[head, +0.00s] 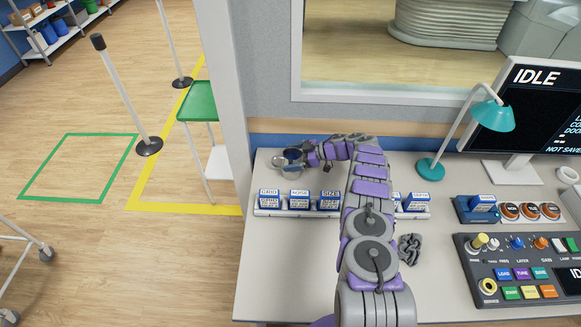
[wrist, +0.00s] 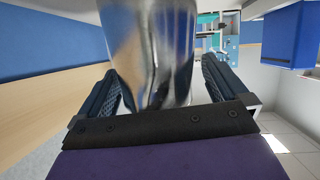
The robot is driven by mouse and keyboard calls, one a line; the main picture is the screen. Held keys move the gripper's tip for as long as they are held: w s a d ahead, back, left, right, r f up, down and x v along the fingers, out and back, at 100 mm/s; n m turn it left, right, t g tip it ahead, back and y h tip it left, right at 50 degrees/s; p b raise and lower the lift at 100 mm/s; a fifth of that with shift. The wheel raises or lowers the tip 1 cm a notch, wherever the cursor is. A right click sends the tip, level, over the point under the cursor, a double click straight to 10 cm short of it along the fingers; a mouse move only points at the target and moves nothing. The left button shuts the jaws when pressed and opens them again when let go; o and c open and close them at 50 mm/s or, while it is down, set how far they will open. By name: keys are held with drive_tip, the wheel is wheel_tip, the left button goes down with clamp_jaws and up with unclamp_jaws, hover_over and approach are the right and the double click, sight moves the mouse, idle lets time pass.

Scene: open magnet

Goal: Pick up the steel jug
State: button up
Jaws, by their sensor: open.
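The steel jug (head: 283,174) stands on the desk at its back left corner, partly covered by my gripper in the head view. My gripper (head: 297,156) reaches it from the right, at the end of my purple and grey arm. In the wrist view the shiny jug (wrist: 152,50) fills the middle, between the two dark padded fingers of my gripper (wrist: 160,85). The fingers are open, one on each side of the jug. Whether either finger touches it I cannot tell.
A rack (head: 262,211) of blue and white boxes stands just in front of the jug, partly behind my arm. A teal lamp (head: 430,169), a monitor (head: 525,110) and a control panel (head: 515,265) are to the right. A window wall rises behind the desk.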

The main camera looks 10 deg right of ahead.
drive_tip(key=shift+w+a+f, duration=0.1)
drive_tip(key=shift+a+f, duration=0.25)
drive_tip(key=shift+a, duration=0.3)
drive_tip(key=shift+d, duration=0.85)
drive_tip(key=shift+c, duration=0.2)
drive_tip(key=shift+d+r, duration=0.1)
drive_tip(key=shift+d, duration=0.3)
drive_tip(key=c, duration=0.3)
drive_tip(key=shift+a, duration=1)
drive_tip(key=c, duration=0.6)
drive_tip(key=shift+c, duration=0.7)
drive_tip(key=shift+d, duration=0.1)
drive_tip(key=shift+c, duration=0.6)
drive_tip(key=shift+d, duration=0.7)
drive_tip(key=shift+w+a+r, duration=0.1)
drive_tip(key=shift+a+r, duration=0.45)
drive_tip(key=shift+r, duration=0.05)
drive_tip(key=shift+r+p, duration=0.5)
drive_tip(key=shift+r, duration=0.45)
drive_tip(key=s+d+r+p, duration=0.1)
drive_tip(key=s+d, duration=0.1)
drive_tip(key=d, duration=0.5)
drive_tip(key=s+d+p, duration=0.1)
drive_tip(key=s+d, duration=0.2)
drive_tip(key=d, duration=0.5)
drive_tip(key=shift+s+d+r, duration=0.2)
drive_tip(key=shift+r, duration=0.2)
